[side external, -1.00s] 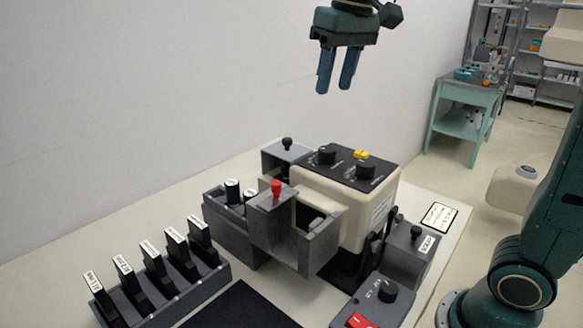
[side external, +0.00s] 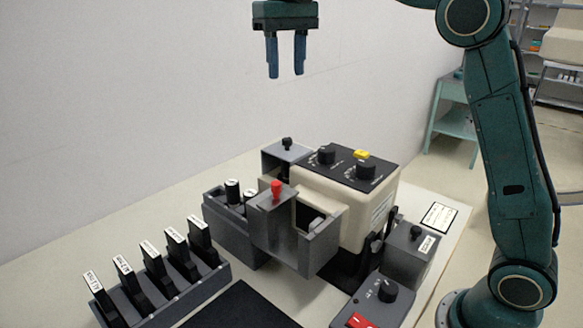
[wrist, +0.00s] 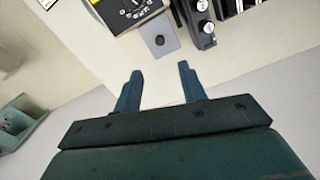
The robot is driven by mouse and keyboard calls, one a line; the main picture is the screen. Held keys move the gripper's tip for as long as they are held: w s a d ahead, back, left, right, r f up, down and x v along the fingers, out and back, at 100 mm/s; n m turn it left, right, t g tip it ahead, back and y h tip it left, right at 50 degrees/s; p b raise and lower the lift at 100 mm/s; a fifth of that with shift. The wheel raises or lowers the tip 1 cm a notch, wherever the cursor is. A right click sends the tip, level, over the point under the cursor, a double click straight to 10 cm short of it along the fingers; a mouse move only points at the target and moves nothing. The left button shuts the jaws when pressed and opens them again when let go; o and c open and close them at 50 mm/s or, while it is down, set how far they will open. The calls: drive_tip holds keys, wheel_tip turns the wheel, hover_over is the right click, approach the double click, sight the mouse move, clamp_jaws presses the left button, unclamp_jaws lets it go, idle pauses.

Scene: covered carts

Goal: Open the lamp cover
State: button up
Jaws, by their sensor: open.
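My gripper (side external: 286,76) is open and empty, pointing down high above the bench at the wall side. In the wrist view its two blue fingers (wrist: 158,72) stand apart with nothing between them. A grey cover with a black knob (side external: 287,151) sits at the back left of the cream instrument (side external: 345,205). It looks like the lamp cover and lies flat, apparently shut. In the wrist view the same grey plate (wrist: 163,45) with its round black knob lies just beyond the fingertips. What is under it is hidden.
A red-knobbed grey block (side external: 277,205) stands in front of the cover. Several labelled black slides fill a rack (side external: 205,285) at front left. A grey box with a black knob (side external: 408,255) and a control box with a red switch (side external: 378,300) stand right. The wall (side external: 120,110) is close behind.

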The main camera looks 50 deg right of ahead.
sight(287, 139)
drive_tip(key=shift+f, duration=0.1)
drive_tip(key=shift+f, duration=6.8)
clamp_jaws()
